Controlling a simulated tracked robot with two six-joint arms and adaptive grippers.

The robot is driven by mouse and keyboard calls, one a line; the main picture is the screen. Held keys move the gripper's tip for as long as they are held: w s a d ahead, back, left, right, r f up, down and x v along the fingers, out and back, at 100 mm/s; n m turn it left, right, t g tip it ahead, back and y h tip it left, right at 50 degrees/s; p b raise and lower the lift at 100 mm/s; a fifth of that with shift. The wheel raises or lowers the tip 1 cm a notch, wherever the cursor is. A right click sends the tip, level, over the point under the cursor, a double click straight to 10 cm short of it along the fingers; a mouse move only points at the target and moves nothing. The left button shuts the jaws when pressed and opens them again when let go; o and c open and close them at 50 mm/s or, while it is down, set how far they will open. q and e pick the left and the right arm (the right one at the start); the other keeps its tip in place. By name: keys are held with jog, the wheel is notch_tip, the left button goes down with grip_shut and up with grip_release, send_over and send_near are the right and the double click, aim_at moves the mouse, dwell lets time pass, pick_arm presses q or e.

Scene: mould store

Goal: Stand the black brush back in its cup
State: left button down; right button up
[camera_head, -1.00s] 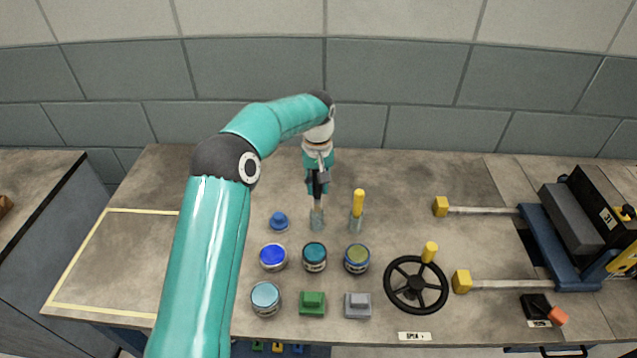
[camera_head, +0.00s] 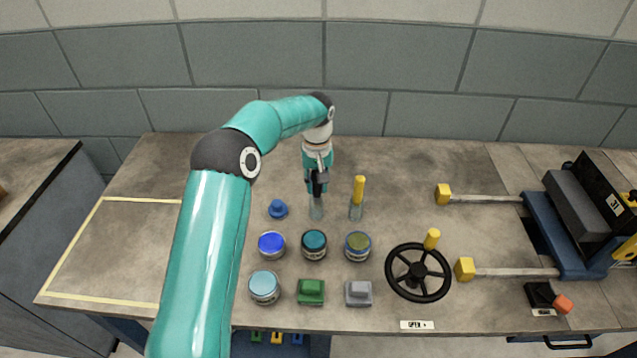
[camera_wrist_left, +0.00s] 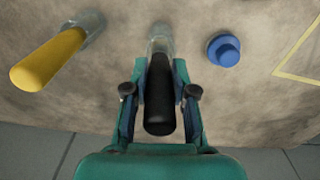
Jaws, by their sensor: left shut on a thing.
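The black brush (camera_wrist_left: 159,105) is held in my left gripper (camera_head: 317,187), handle end towards the wrist camera. In the left wrist view my gripper's fingers (camera_wrist_left: 160,90) are on both sides of the handle. A clear cup (camera_head: 316,211) stands on the bench right under the gripper. It also shows in the left wrist view (camera_wrist_left: 160,40), in line with the brush. The brush's lower end overlaps the cup and looks to be inside its mouth; how deep I cannot tell. My right gripper is not in view.
A yellow brush (camera_head: 359,188) stands in a second clear cup (camera_head: 356,212) close on the right. A blue knobbed piece (camera_head: 278,209) is on the left. Several jars, including a teal-lidded one (camera_head: 314,241), and a black handwheel (camera_head: 418,273) are nearer the front.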

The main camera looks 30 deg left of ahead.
pick_arm(q)
jog(key=c, duration=0.9)
grip_release()
jog(key=shift+o, duration=0.2)
notch_tip(320, 180, up, 12)
jog(key=shift+f, duration=0.1)
